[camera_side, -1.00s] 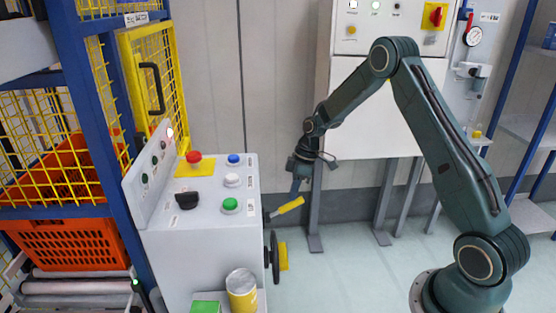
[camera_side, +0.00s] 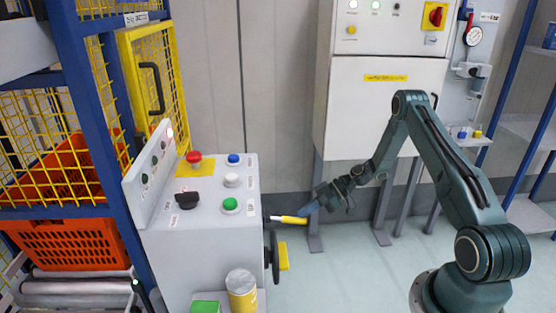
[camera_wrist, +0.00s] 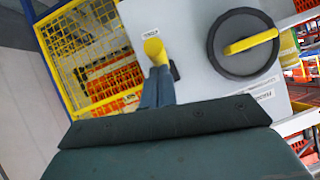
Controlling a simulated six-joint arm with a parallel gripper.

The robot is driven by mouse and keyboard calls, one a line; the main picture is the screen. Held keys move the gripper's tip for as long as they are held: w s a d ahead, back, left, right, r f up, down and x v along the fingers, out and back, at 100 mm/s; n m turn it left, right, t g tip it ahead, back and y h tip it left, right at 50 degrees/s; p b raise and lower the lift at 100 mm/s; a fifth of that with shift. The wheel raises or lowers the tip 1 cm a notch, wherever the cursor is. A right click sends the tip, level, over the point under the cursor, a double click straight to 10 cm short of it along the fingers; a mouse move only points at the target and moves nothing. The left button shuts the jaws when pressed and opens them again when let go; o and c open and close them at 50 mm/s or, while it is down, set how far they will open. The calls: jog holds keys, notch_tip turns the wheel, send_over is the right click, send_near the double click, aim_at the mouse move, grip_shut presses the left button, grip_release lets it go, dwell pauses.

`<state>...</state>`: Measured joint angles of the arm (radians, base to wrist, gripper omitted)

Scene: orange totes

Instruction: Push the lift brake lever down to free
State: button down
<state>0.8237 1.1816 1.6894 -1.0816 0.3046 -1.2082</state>
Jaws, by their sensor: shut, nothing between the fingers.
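The lift brake lever (camera_side: 290,220) has a yellow grip and sticks out from the right side of the grey control console. It lies about level, its free end dipping very slightly. My gripper (camera_side: 304,211) is shut and empty, its blue-grey fingertips at the top of the lever's free end, seemingly touching it. In the wrist view the yellow grip (camera_wrist: 153,46) is seen nearly end-on, just beyond the shut fingers (camera_wrist: 159,72). The fingers hide part of the lever there.
Below the lever is a black handwheel (camera_side: 275,257) with a yellow handle. The console top (camera_side: 212,212) carries red, blue, white and green buttons and a black switch. A yellow can (camera_side: 241,291) stands in front. An orange tote (camera_side: 70,244) sits in the caged lift at left.

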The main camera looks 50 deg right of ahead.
aim_at(305, 219)
jog(key=shift+f, duration=1.45)
jog(key=shift+a+f, duration=0.1)
jog(key=shift+f, duration=0.1)
jog(key=shift+a, duration=0.1)
jog(key=shift+d+r, duration=0.25)
jog(key=shift+r, duration=0.2)
jog(key=v, duration=1.3)
jog(key=shift+w+d, duration=0.2)
jog(key=shift+w, duration=0.05)
jog(key=shift+r, duration=0.15)
